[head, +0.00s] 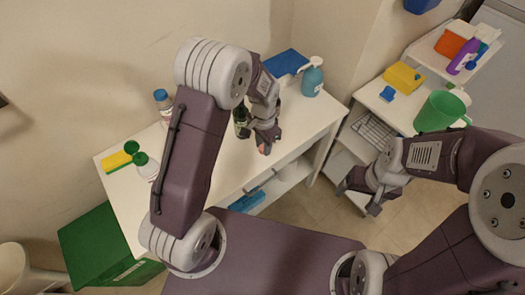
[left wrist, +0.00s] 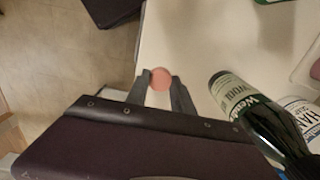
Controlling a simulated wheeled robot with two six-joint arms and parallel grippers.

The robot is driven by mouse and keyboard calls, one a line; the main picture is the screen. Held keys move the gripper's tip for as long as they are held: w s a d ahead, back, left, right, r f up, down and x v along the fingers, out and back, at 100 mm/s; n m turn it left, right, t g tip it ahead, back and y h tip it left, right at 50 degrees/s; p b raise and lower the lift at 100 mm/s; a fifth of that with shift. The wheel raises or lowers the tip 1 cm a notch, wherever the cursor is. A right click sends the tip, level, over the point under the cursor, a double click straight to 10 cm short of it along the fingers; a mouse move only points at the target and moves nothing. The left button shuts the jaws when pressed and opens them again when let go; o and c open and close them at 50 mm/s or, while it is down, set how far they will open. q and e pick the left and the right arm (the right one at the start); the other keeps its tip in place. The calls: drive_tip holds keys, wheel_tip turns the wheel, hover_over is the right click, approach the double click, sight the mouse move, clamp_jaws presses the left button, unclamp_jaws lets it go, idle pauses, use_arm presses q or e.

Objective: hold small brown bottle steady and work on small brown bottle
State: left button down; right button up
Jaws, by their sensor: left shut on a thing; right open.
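My left gripper (head: 265,145) is above the white table near its front edge. In the left wrist view its fingertips (left wrist: 160,78) are shut on a small, round, pinkish-orange thing (left wrist: 160,79). I cannot tell whether this is the small brown bottle or its cap; no plainly brown bottle shows. A dark green bottle (head: 241,121) with a pale label is beside my left gripper in the head view. It also shows at the right of the left wrist view (left wrist: 235,94). My right gripper (head: 371,203) is open and apart from the table, near the trolley.
A blue pump bottle (head: 312,80) stands at the table's far right end. A white-and-green bottle (head: 147,167) and yellow sponge (head: 117,161) are at the left. The trolley (head: 366,95) carries a green jug (head: 438,112). A green crate (head: 95,250) is on the floor.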

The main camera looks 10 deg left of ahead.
use_arm(q)
drive_tip(key=w+d+r, duration=0.6)
drive_tip(key=w+d, duration=0.1)
drive_tip(key=d, duration=0.1)
drive_tip(key=shift+w+d+r, duration=0.2)
drive_tip(key=shift+w+r, duration=0.05)
drive_tip(key=shift+w, duration=0.05)
